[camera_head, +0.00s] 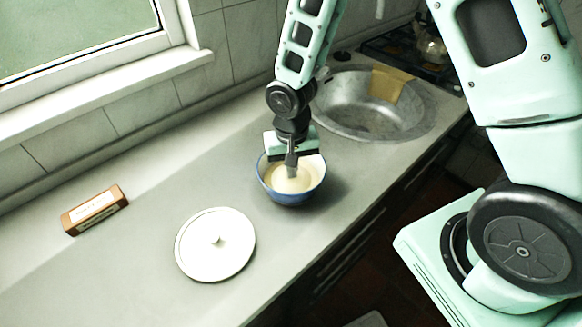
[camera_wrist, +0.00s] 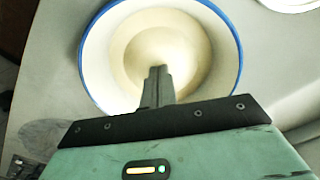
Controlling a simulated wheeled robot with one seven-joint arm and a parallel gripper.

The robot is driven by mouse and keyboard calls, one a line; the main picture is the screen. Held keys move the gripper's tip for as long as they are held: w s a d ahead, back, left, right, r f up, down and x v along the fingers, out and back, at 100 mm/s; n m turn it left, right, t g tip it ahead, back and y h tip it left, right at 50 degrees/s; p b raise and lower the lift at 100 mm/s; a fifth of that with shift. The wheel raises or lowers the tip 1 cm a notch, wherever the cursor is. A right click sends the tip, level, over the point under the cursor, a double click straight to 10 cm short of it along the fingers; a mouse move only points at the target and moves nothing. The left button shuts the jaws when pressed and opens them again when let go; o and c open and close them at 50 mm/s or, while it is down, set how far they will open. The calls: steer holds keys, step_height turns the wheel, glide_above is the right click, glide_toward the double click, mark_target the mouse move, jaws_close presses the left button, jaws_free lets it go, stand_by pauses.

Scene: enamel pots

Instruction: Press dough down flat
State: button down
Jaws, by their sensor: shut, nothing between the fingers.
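The pale dough (camera_head: 287,181) lies inside a blue bowl (camera_head: 291,200) with a cream inside, on the grey counter. My gripper (camera_head: 291,172) points down into the bowl with its fingers shut together and nothing held. In the wrist view, the dough (camera_wrist: 140,52) fills the middle of the bowl (camera_wrist: 232,60), and my gripper's fingertips (camera_wrist: 158,72) are over the dough. The fingertips seem to be at the dough's surface, but I cannot tell if they touch it or how flat it is.
A white lid (camera_head: 215,250) with a knob lies left of and in front of the bowl. A brown box (camera_head: 95,210) lies farther left. A round steel sink (camera_head: 365,125) with a yellow cloth (camera_head: 390,84) is behind, to the right. The counter (camera_head: 150,290) is otherwise clear near the bowl.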

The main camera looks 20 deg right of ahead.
step_height(320, 180, up, 8)
steer(key=p, duration=0.6)
stand_by(0.4)
